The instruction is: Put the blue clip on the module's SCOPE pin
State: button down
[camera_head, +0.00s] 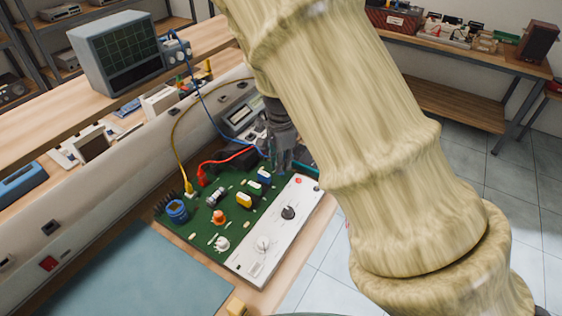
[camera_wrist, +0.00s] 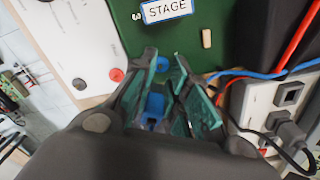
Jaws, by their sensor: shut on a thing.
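The module (camera_head: 205,240) is a green circuit board with a white front panel, lying on the bench. My gripper (camera_head: 280,165) is over the board's far right corner, partly hidden by my arm. In the wrist view my gripper (camera_wrist: 165,80) is shut on the blue clip (camera_wrist: 155,104), which sits between the teal finger pads. A blue ring (camera_wrist: 163,64) shows on the green board just past the fingertips and may be the SCOPE pin. I cannot tell whether the clip touches it. The pin's label is not readable.
A yellow clip (camera_head: 190,188) and a red clip (camera_head: 202,177) with their leads are at the board's back left. A blue lead (camera_head: 208,108) runs from the oscilloscope (camera_head: 118,52). A grey power strip (camera_wrist: 262,105) and red cable (camera_wrist: 297,35) lie close beside my gripper. A blue-grey mat (camera_head: 140,270) is clear.

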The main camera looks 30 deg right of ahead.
jog(key=shift+a+p, duration=0.5)
jog(key=shift+a, duration=0.5)
dwell(0.5)
jog(key=shift+p, duration=0.35)
dwell(0.5)
jog(key=shift+f+b, duration=0.3)
jog(key=shift+f, duration=0.75)
dwell(2.3)
jog(key=c, duration=1.3)
grip_release()
notch_tip(320, 180, up, 12)
jog(key=shift+w, duration=0.1)
